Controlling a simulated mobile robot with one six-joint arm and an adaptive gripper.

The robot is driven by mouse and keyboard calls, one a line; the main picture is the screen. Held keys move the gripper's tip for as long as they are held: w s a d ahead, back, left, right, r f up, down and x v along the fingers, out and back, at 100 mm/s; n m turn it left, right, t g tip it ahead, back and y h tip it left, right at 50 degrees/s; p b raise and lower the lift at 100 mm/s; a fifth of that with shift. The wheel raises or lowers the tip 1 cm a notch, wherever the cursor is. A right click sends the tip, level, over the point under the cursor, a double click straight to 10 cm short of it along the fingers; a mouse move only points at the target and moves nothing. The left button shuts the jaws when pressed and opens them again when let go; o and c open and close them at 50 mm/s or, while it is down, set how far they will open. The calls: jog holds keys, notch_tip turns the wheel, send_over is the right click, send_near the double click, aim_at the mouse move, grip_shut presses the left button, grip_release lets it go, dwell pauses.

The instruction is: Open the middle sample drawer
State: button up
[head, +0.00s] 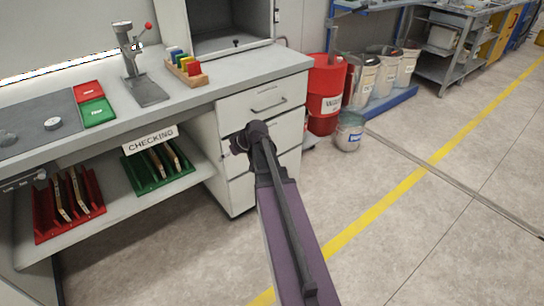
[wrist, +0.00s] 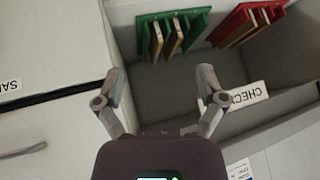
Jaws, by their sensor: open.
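The white drawer unit stands under the right end of the bench in the head view, with its drawers looking shut. The middle drawer (head: 288,132) is partly hidden by my arm, and its handle is not visible. The top drawer (head: 240,114) shows a bar handle (head: 269,104). My gripper (head: 236,145) is in front of the unit's left side, mostly hidden behind my wrist. In the wrist view my gripper (wrist: 160,78) is open with nothing between its fingers. A drawer handle (wrist: 22,150) lies left of the fingers there; I cannot tell which drawer it belongs to.
Left of the drawers, an open shelf holds a green rack (head: 158,168) and a red rack (head: 68,205) with boards. A CHECKING sign (head: 151,140) hangs from the bench edge. A red drum (head: 325,95) and a small pail (head: 349,132) stand right. Floor in front is clear.

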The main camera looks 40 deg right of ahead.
jog(key=d+f+t+h+b, duration=0.1)
jog(key=d+f+b, duration=0.3)
jog(key=d, duration=0.6)
jog(key=d+f+t+h+b, duration=0.1)
jog(key=d+f+t+b, duration=0.2)
jog(key=d+b, duration=0.6)
jog(key=d+f+m+t+h+b, duration=0.1)
jog(key=d+f+t+b, duration=0.1)
jog(key=d+f+b, duration=0.4)
jog(key=d, duration=0.4)
jog(key=shift+d+f+t+h, duration=0.3)
jog(key=shift+d+t, duration=0.1)
jog(key=shift+w+b, duration=0.25)
jog(key=shift+b, duration=0.05)
jog(key=b+x, duration=0.5)
jog(key=x, duration=0.8)
jog(key=shift+w+f, duration=0.2)
jog(key=shift+c, duration=0.2)
grip_shut()
